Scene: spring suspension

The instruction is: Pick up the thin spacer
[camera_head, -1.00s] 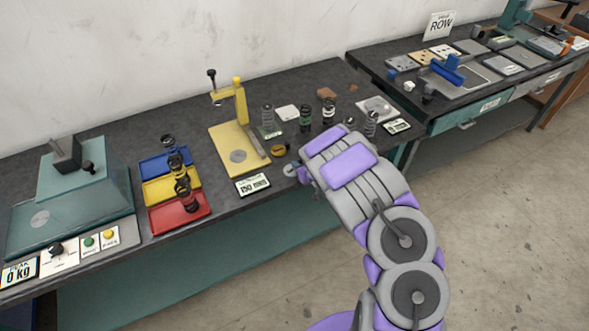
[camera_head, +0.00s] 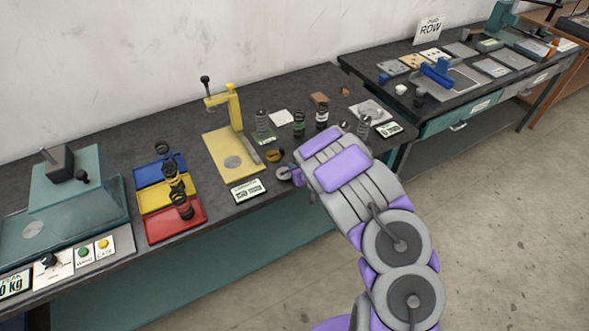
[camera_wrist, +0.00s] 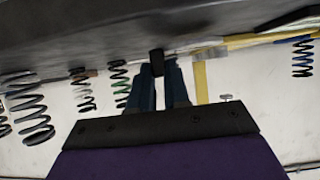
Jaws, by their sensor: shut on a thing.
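The thin spacer (camera_head: 284,173) looks like a small flat grey disc at the front edge of the dark bench, right of the display plate. My gripper (camera_head: 296,175) is at its right side, shut on it, with the fingertips mostly hidden by my purple and grey arm. In the wrist view my two dark blue fingers (camera_wrist: 158,82) are close together, with a small dark block at their tips. The disc's outline is not clear there, and I cannot tell how far it is above the bench.
A brass-coloured ring (camera_head: 274,156) lies just behind the disc. A yellow stand (camera_head: 222,150) and a display plate (camera_head: 248,190) are to the left. Several springs, including a green one (camera_head: 299,123), stand behind. Blue, yellow and red trays (camera_head: 203,212) hold springs further left.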

